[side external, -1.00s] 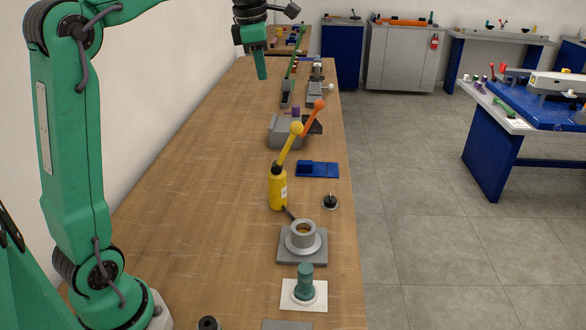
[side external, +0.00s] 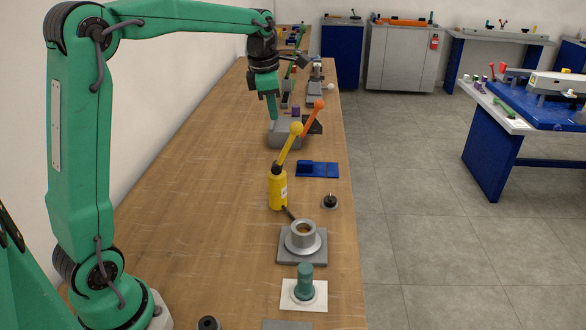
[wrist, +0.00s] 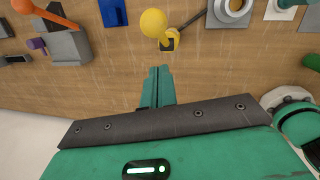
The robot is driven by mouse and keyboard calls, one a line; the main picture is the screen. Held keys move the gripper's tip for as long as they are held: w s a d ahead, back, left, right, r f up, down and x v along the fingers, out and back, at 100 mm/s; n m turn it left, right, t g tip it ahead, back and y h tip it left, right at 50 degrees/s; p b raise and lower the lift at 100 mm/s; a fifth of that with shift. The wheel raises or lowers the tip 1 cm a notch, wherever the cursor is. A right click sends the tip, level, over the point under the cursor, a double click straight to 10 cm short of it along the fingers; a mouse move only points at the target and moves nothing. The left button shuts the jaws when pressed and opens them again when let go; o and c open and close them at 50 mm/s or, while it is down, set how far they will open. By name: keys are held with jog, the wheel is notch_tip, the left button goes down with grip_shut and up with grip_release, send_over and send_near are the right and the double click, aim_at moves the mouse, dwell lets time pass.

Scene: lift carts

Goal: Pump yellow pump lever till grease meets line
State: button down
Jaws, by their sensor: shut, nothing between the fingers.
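The yellow pump (side external: 278,190) stands upright on the bench. Its yellow lever (side external: 287,150) slants up and right to a round yellow knob (side external: 297,128). The knob (wrist: 154,23) also shows in the wrist view, just ahead of my fingertips. My gripper (side external: 272,117) is shut and empty, pointing down, up and to the left of the knob in the side view; its fingers (wrist: 157,85) show in the wrist view. A dark hose runs from the pump to a grey cup (side external: 303,235) on a square plate. Grease and a line inside the cup cannot be made out.
A grey block with an orange-knobbed lever (side external: 318,104) stands behind the pump. A blue tray (side external: 330,170) and a small black knob (side external: 330,201) lie to the right. A teal cylinder (side external: 304,283) stands in front. The bench left of the pump is clear.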

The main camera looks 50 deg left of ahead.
jog(key=shift+w+d+f, duration=0.4)
jog(key=shift+w+f, duration=0.05)
jog(key=shift+w, duration=0.2)
jog(key=shift+w+d+f, duration=0.4)
jog(key=shift+w, duration=0.2)
jog(key=shift+w+d+f, duration=0.25)
jog(key=shift+w+d, duration=0.55)
jog(key=shift+w, duration=0.05)
jog(key=shift+s, duration=0.1)
jog(key=shift+s+a+r, duration=0.25)
jog(key=shift+s+r, duration=0.1)
jog(key=shift+r, duration=0.05)
notch_tip(320, 180, up, 2)
jog(key=s+a, duration=0.1)
jog(key=s, duration=0.1)
jog(key=w+v, duration=0.2)
jog(key=v, duration=0.8)
send_over(295, 123)
jog(key=s, duration=0.4)
jog(key=shift+s+a, duration=0.1)
jog(key=shift+a, duration=0.35)
